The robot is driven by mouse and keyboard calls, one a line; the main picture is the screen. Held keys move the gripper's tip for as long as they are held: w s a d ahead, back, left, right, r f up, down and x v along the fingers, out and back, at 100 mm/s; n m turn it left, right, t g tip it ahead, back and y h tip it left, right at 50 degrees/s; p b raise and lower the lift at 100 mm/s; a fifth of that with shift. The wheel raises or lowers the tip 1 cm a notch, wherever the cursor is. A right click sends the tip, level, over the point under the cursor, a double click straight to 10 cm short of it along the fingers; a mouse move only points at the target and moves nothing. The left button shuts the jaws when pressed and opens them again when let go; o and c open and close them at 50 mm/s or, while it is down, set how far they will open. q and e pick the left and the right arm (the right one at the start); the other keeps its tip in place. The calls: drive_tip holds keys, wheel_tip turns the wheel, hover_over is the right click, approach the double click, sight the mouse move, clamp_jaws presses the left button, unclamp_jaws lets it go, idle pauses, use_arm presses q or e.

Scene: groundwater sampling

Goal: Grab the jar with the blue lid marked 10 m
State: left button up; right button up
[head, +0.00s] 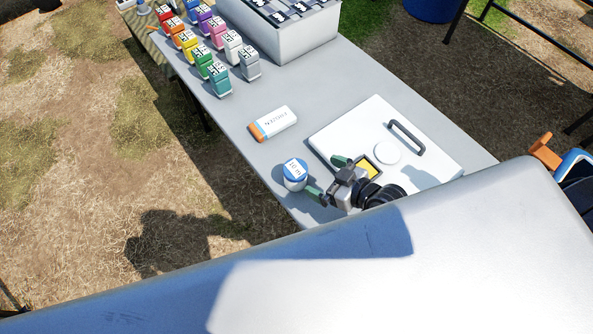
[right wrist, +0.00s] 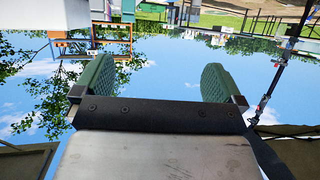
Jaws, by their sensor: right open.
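The jar with the blue lid marked 10 m (head: 295,174) stands upright near the front edge of the grey table (head: 235,115) in the head view. My right gripper (head: 327,178) is just to the right of the jar, with its green fingers spread apart. One finger is close to the jar's lower right side; whether they touch I cannot tell. In the right wrist view the gripper (right wrist: 160,82) is open, with nothing between its fingers. My left gripper is not in view.
A white lid with a dark handle (head: 406,138) lies right of the jar. A white and orange box (head: 272,123) lies behind it. Several coloured bottles (head: 218,80) and a white cooler (head: 290,40) stand farther back. A large pale surface fills the foreground.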

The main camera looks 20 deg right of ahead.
drive_tip(key=b, duration=0.3)
approach(297, 169)
drive_tip(key=b+x, duration=0.3)
drive_tip(key=x, duration=0.2)
drive_tip(key=shift+w+a+f, duration=0.15)
drive_tip(key=shift+a+f, duration=0.05)
drive_tip(key=shift+a, duration=0.15)
drive_tip(key=b+x, duration=0.2)
drive_tip(key=x, duration=0.2)
drive_tip(key=shift+w+d+f, duration=0.1)
drive_tip(key=shift+w+f, duration=0.1)
drive_tip(key=shift+w, duration=0.1)
drive_tip(key=shift+w+a, duration=0.2)
drive_tip(key=shift+w, duration=0.05)
drive_tip(key=shift+c, duration=0.2)
drive_tip(key=c, duration=1.1)
